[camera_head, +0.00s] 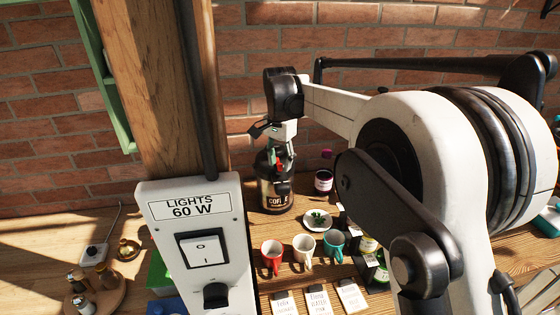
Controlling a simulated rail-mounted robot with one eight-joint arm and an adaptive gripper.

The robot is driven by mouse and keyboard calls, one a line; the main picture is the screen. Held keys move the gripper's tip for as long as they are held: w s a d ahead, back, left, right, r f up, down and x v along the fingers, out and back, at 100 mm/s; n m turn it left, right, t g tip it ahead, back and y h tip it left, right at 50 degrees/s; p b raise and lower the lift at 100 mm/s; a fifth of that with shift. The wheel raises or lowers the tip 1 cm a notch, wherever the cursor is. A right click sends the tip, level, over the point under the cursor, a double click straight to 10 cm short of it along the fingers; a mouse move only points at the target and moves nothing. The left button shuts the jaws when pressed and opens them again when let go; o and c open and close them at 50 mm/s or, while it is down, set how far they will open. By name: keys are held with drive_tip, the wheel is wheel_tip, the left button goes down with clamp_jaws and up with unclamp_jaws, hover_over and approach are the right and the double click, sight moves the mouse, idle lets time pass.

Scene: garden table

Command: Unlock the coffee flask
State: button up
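The coffee flask (276,193) is a dark, rounded flask with a "COFFEE" label. It stands upright on the wooden table near the brick wall. My gripper (279,152) is directly above the flask, pointing down at its top. Red and green parts show between the gripper and the flask lid; I cannot tell whether they belong to the flask or to my gripper. The fingers overlap the flask top, so contact and finger opening are unclear. The lock itself cannot be made out.
Red (271,256), white (304,247) and teal (333,244) mugs stand in front of the flask. A dark jar (323,181) and a small plate (318,219) are to its right. A wooden post with a light-switch box (199,245) stands at left. Name cards (317,299) lie in front.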

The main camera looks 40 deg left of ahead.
drive_tip(key=shift+f, duration=0.35)
drive_tip(key=shift+c, duration=0.2)
clamp_jaws()
